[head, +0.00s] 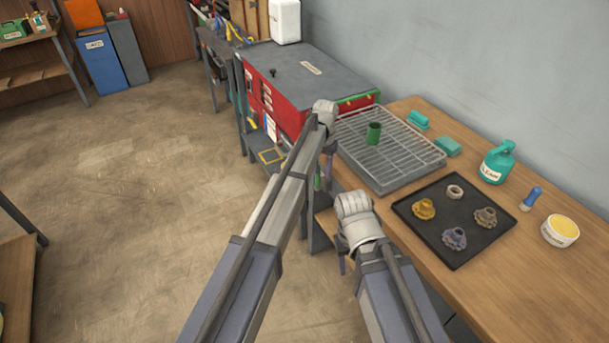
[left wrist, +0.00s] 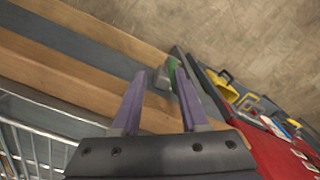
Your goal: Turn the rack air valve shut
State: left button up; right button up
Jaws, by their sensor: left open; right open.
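My left gripper (head: 327,165) points down beside the workbench's left end, near the red cabinet. In the left wrist view its two purple fingers (left wrist: 160,78) are apart with nothing clamped. A small green part with a grey body (left wrist: 172,68) shows just beyond the fingertips, close to the right finger; it may be the air valve, but I cannot tell whether it touches. A bit of green (head: 318,179) also shows beside the left gripper in the head view. My right gripper (head: 343,262) hangs low at the bench's front edge, mostly hidden by its own wrist; it looks empty.
The red cabinet (head: 289,118) with a grey top stands behind. The floor at left is clear.

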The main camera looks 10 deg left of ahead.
aim_at(318, 185)
pick_arm(q)
jog(key=shift+w+a+r, duration=0.1)
jog(key=shift+w+a, duration=0.25)
jog(key=shift+w, duration=0.2)
jog(key=shift+w+a+r, duration=0.1)
jog(key=shift+w+a, duration=0.2)
jog(key=shift+w, duration=0.25)
jog(key=shift+w+a+f, duration=0.1)
jog(key=shift+w, duration=0.05)
jog(key=shift+w+f, duration=0.2)
jog(key=shift+s+f+b, duration=0.2)
jog(key=shift+f+b, duration=0.1)
jog(key=shift+b, duration=0.15)
notch_tip(318, 185, down, 7)
jog(key=b, duration=0.7)
pick_arm(e)
notch_tip(318, 185, down, 8)
jog(key=shift+w+a, duration=0.25)
jog(key=shift+w, duration=0.15)
pick_arm(q)
jog(key=shift+s, duration=0.1)
pick_arm(e)
jog(key=shift+r, duration=0.1)
pick_arm(q)
grip_shut()
